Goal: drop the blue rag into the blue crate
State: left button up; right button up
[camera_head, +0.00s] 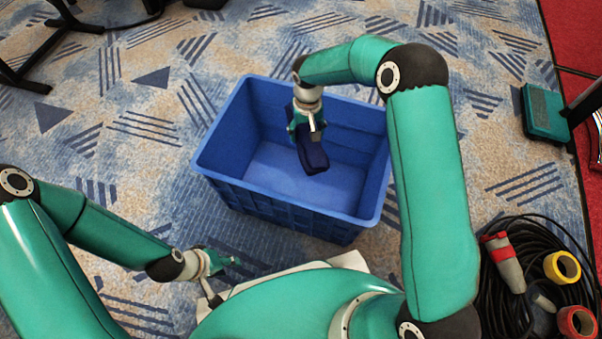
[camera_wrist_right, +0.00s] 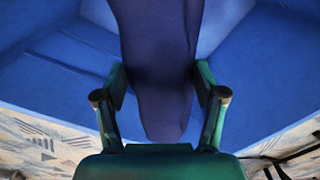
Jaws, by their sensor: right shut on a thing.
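The blue crate (camera_head: 290,210) stands on the patterned carpet in front of me, open at the top. My right gripper (camera_head: 308,140) is over the crate's opening and shut on the dark blue rag (camera_head: 313,158). The rag hangs from the fingers within the crate's outline; I cannot tell whether it touches the floor of the crate. In the right wrist view the rag (camera_wrist_right: 160,70) sits between the two fingers of the gripper (camera_wrist_right: 160,98), with the crate wall (camera_wrist_right: 60,60) behind. My left gripper (camera_head: 228,263) is low at the left, outside the crate and apart from it; its fingers are too small to judge.
A coil of black cable (camera_head: 505,300) with red and yellow connectors lies at the lower right. A teal base plate (camera_head: 545,112) with a post stands at the right, near red carpet (camera_head: 575,30). Dark stand legs (camera_head: 60,40) are at the upper left. Carpet left of the crate is clear.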

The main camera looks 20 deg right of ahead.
jog(key=o, duration=1.3)
jog(key=shift+c, duration=0.2)
jog(key=shift+r, duration=0.1)
notch_tip(320, 180, up, 12)
